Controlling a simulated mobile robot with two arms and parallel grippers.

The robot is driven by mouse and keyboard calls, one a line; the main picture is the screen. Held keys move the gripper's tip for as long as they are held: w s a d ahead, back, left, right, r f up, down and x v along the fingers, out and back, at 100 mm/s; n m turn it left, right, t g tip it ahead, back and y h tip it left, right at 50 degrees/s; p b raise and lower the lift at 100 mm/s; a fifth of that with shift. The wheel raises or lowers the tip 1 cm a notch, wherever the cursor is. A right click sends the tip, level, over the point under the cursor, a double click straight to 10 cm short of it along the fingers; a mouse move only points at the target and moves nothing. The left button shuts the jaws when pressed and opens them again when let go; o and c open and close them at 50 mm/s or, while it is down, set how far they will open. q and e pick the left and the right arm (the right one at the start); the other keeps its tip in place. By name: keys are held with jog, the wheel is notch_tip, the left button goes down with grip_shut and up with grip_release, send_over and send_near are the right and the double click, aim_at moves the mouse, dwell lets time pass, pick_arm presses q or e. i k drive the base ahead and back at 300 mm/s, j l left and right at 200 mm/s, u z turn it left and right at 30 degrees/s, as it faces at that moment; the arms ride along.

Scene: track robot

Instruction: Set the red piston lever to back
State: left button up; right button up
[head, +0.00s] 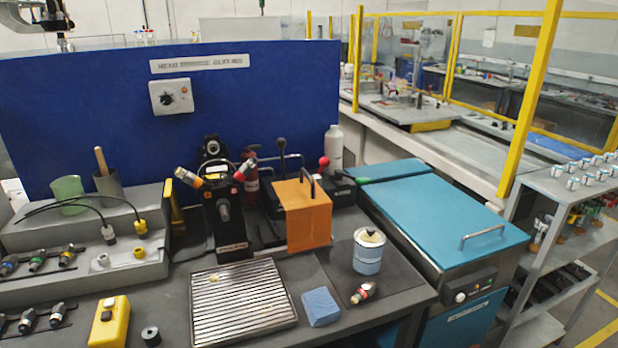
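A lever with a red ball knob (323,162) stands on a low black box at the back right of the bench, between the orange box and the teal-topped unit. Its short stem looks close to upright; I cannot tell which way it is set. A taller lever with a black knob (281,145) rises to its left, behind the orange box. Neither of my grippers shows clearly in the head view, and nothing is seen touching the red-knobbed lever.
An orange box (303,215) with a black handle partly blocks the front of the levers. A white bottle (334,148) stands behind the red knob. A black device (230,215) with two angled handles, a slatted tray (240,302), a blue sponge (321,306) and a lidded jar (368,252) occupy the bench.

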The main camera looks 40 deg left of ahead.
aim_at(323, 161)
jog(key=u, duration=1.9)
